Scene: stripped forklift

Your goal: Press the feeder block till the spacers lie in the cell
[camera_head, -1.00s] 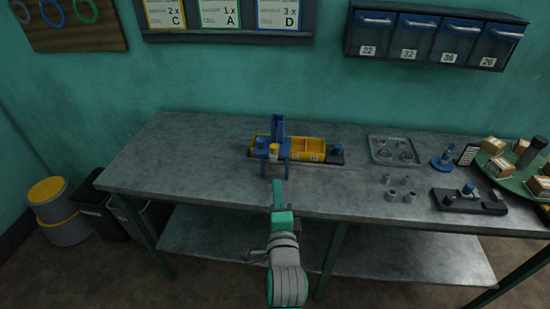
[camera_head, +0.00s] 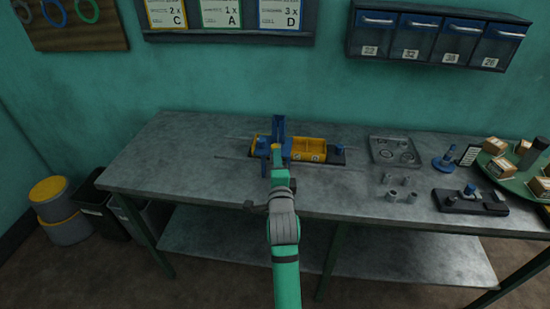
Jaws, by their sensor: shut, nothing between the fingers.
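The blue feeder (camera_head: 278,127) stands upright at the left part of a yellow tray with cells (camera_head: 310,143) on the workbench. My gripper (camera_head: 277,150) is shut and empty, right in front of the feeder in this view. It overlaps the feeder's lower front, and I cannot tell whether it touches the block. The feeder block's front is largely hidden behind my gripper. No spacers can be made out in the cells.
On the bench (camera_head: 180,160) to the right are a grey tray with rings (camera_head: 395,151), several small metal cylinders (camera_head: 391,194), a black fixture (camera_head: 470,201), a blue stand (camera_head: 445,162) and a green turntable with boxes (camera_head: 515,170). The bench's left part is clear.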

